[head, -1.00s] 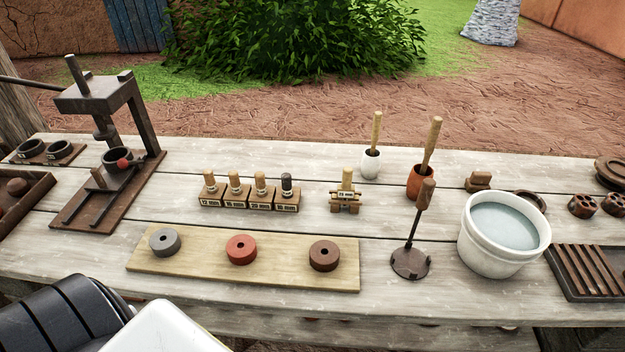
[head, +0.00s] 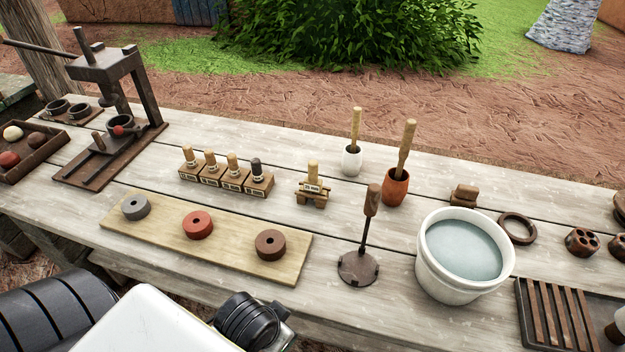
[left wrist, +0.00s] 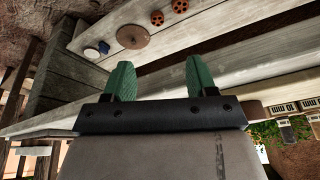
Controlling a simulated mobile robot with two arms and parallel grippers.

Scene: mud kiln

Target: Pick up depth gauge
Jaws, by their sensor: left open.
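A small wooden-handled piece with a label (head: 312,187) stands upright on a little wooden stand mid-table; it may be the depth gauge, but I cannot tell for sure. Several similar labelled pieces with handles (head: 231,178) stand in a row to its left, one with a dark handle. In the left wrist view my left gripper (left wrist: 161,80) is open, with two green fingers apart and nothing between them. Labelled blocks (left wrist: 285,107) show at the right edge of that view, apart from the fingers. My right gripper is not in view.
A board (head: 160,228) with three clay rings lies in front. A dark stamp with a round base (head: 358,268), a white water bucket (head: 428,268), a clay cup (head: 396,188) and a white cup (head: 352,161) stand to the right. A press (head: 110,120) stands at left.

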